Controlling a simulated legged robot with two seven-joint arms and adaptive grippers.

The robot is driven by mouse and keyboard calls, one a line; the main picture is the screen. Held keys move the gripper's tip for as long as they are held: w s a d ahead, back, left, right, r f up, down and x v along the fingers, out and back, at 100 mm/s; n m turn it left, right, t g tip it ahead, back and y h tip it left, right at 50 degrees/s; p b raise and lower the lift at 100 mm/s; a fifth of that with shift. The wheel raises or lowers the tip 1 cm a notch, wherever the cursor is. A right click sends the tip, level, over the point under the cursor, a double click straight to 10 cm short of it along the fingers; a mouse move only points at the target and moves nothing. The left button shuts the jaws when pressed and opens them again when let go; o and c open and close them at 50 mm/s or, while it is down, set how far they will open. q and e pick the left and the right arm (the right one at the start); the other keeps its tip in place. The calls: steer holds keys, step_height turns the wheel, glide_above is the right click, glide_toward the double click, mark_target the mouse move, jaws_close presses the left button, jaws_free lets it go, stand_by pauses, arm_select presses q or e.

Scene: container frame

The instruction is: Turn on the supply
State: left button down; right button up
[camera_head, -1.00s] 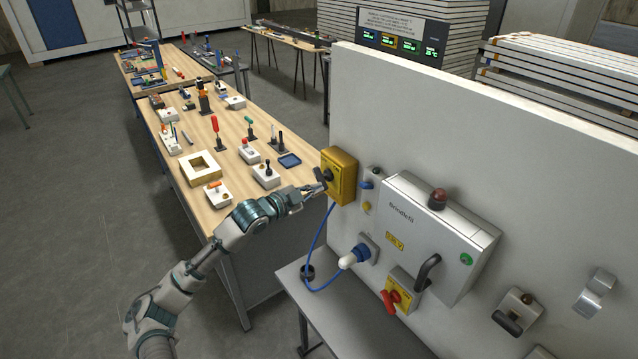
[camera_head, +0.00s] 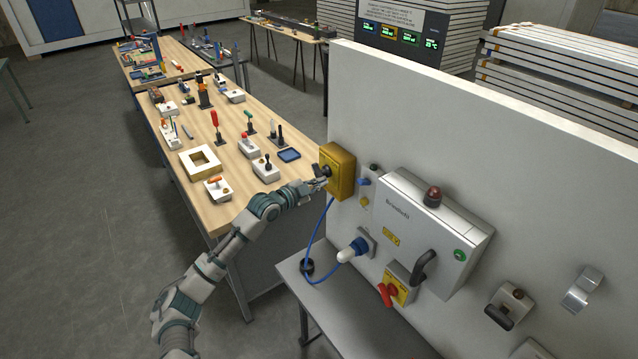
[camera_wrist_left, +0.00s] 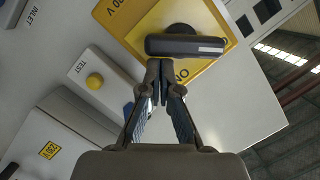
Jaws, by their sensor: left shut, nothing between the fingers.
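A yellow box (camera_head: 341,170) with a black rotary knob is mounted at the left end of the grey panel (camera_head: 480,135). In the left wrist view, the yellow box (camera_wrist_left: 213,58) carries a black bar-shaped knob (camera_wrist_left: 186,45) lying nearly level in the picture. My left gripper (camera_head: 322,180) is at the knob; in the left wrist view its fingertips (camera_wrist_left: 164,65) are together and empty, just below the knob bar. I cannot tell whether they touch it. My right gripper is not in view.
A small test box with a yellow button (camera_wrist_left: 95,81) sits beside the yellow box. A grey cabinet (camera_head: 425,235), a blue plug (camera_head: 357,248) with cable and a red switch (camera_head: 386,293) are on the panel. A wooden bench (camera_head: 225,150) with several fixtures stands left.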

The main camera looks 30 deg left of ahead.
arm_select(q)
steer(key=shift+s+a+f+m, duration=0.1)
steer(key=shift+a+m, duration=0.05)
steer(key=shift+m, duration=0.25)
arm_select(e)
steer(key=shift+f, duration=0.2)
